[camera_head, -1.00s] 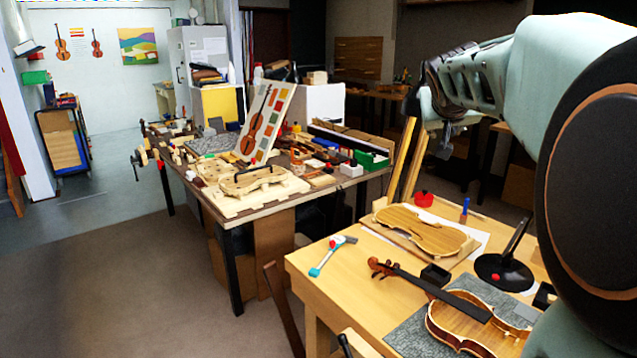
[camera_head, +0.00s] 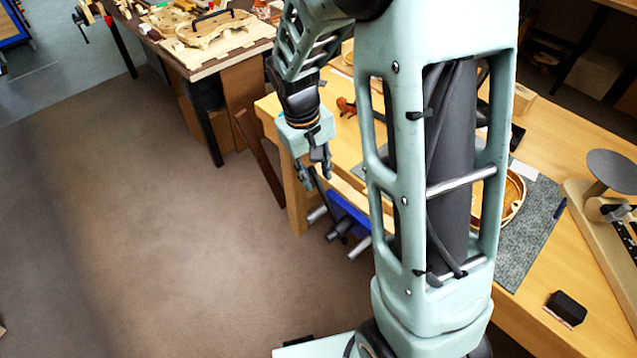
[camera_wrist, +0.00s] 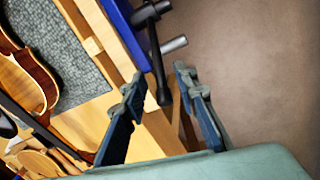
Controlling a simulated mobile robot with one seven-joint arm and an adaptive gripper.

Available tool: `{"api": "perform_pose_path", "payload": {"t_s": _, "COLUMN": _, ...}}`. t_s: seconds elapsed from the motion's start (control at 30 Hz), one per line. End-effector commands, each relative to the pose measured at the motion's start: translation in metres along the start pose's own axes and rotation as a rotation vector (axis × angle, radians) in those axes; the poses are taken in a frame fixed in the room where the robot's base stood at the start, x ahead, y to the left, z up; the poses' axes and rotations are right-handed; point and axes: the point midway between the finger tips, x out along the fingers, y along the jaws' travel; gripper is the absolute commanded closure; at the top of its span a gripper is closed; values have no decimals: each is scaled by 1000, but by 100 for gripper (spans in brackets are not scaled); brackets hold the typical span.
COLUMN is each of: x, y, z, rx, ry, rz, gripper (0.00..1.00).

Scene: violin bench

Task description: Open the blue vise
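The blue vise (camera_head: 350,213) is fixed to the front edge of the wooden bench, partly hidden by my arm. Its dark handle bar (camera_head: 326,206) slants up toward my gripper (camera_head: 314,178). In the wrist view the blue jaw (camera_wrist: 125,30) is at the top, with a dark screw and the handle bar (camera_wrist: 157,60) coming down. My gripper (camera_wrist: 160,78) is open, with the bar's knobbed end between its two fingers. There is a gap on both sides of the bar. I cannot tell whether the bar lies at the same depth as the fingertips.
The wooden bench (camera_head: 597,270) holds a violin body (camera_head: 513,197) on a grey mat (camera_head: 535,235) and a small black block (camera_head: 566,308). A second table (camera_head: 195,60) stands at the upper left. The floor (camera_head: 180,240) left of the bench is clear.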

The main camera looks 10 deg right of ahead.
Motion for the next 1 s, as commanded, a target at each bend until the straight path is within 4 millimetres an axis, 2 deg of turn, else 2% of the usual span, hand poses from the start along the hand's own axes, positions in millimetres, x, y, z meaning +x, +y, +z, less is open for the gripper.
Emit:
{"api": "perform_pose_path", "payload": {"t_s": 0.03, "x": 12, "y": 0, "z": 1, "rx": 1, "ry": -4, "rz": 0, "gripper": 73}}
{"api": "perform_pose_path", "payload": {"t_s": 0.1, "x": 22, "y": 0, "z": 0, "rx": 1, "ry": -2, "rz": 0, "gripper": 73}}
{"api": "perform_pose_path", "payload": {"t_s": 0.23, "x": 38, "y": 1, "z": 0, "rx": 2, "ry": -1, "rz": 0, "gripper": 73}}
{"api": "perform_pose_path", "payload": {"t_s": 0.4, "x": 46, "y": 1, "z": -1, "rx": 2, "ry": 2, "rz": 1, "gripper": 73}}
{"api": "perform_pose_path", "payload": {"t_s": 0.63, "x": 46, "y": 1, "z": -1, "rx": 2, "ry": 3, "rz": 1, "gripper": 73}}
{"api": "perform_pose_path", "payload": {"t_s": 0.67, "x": 46, "y": 1, "z": -1, "rx": 2, "ry": 3, "rz": 1, "gripper": 74}}
{"api": "perform_pose_path", "payload": {"t_s": 0.9, "x": 46, "y": 1, "z": -1, "rx": 2, "ry": 3, "rz": 1, "gripper": 100}}
{"api": "perform_pose_path", "payload": {"t_s": 1.0, "x": 46, "y": 1, "z": -1, "rx": 2, "ry": 3, "rz": 1, "gripper": 100}}
